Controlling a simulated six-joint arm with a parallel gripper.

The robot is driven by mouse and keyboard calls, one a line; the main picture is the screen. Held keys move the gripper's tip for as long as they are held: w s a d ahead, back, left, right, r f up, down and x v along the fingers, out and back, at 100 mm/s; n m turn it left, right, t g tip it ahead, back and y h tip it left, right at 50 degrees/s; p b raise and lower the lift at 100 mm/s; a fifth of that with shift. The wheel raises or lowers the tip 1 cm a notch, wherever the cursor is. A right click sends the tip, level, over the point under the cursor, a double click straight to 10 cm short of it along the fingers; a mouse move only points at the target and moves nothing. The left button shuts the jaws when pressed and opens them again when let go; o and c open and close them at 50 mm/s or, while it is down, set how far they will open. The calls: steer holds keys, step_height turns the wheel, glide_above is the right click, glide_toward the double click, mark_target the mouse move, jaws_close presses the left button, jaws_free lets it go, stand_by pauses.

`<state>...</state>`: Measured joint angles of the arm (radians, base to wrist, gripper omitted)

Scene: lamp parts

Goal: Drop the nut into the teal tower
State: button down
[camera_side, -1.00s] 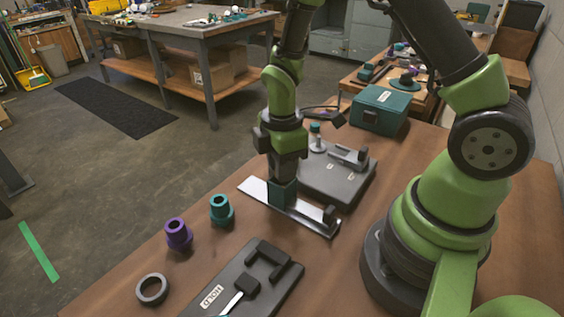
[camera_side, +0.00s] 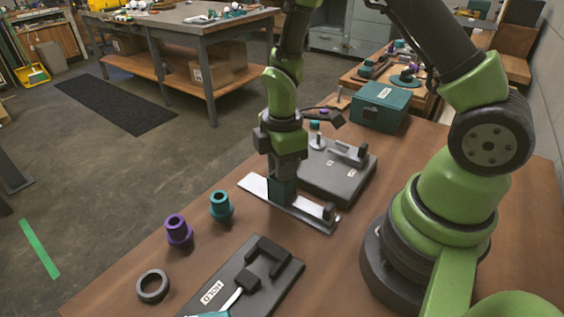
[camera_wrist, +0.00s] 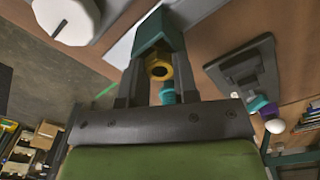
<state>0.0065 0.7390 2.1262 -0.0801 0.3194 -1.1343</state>
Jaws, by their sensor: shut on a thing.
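The teal tower (camera_side: 283,191) stands upright on a pale metal plate (camera_side: 254,185). My gripper (camera_side: 282,172) points straight down just over it. In the wrist view my gripper (camera_wrist: 158,75) is shut on the brass-coloured nut (camera_wrist: 159,70), which sits between the two dark fingers. The teal tower (camera_wrist: 158,33) is directly beyond the nut, in line with it. The nut is close to the tower's top; I cannot tell whether it touches or has entered it. The nut is hidden in the side view.
A purple flanged part (camera_side: 178,231), a teal flanged part (camera_side: 220,207) and a dark ring (camera_side: 153,286) stand left of the plate. A HOLD-labelled fixture (camera_side: 245,285) is in front. A dark fixture (camera_side: 338,178) and a teal box (camera_side: 381,105) are behind.

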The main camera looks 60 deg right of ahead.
stand_by(0.3)
steer(key=c, duration=0.8)
jaws_free()
steer(key=s+a+r+m+t, duration=0.15)
steer(key=r+m, duration=0.25)
steer(key=r, duration=0.5)
steer(key=s+r+m+t, duration=0.2)
steer(key=r+m, duration=0.1)
steer(key=r, duration=0.5)
steer(key=s+a+r+m+t+y, duration=0.1)
steer(key=s+r+m+t+y, duration=0.1)
steer(key=s+r+m, duration=0.5)
steer(key=shift+s+a+m+t, duration=0.25)
steer(key=shift+s+m+t, duration=0.6)
steer(key=shift+s+m, duration=0.25)
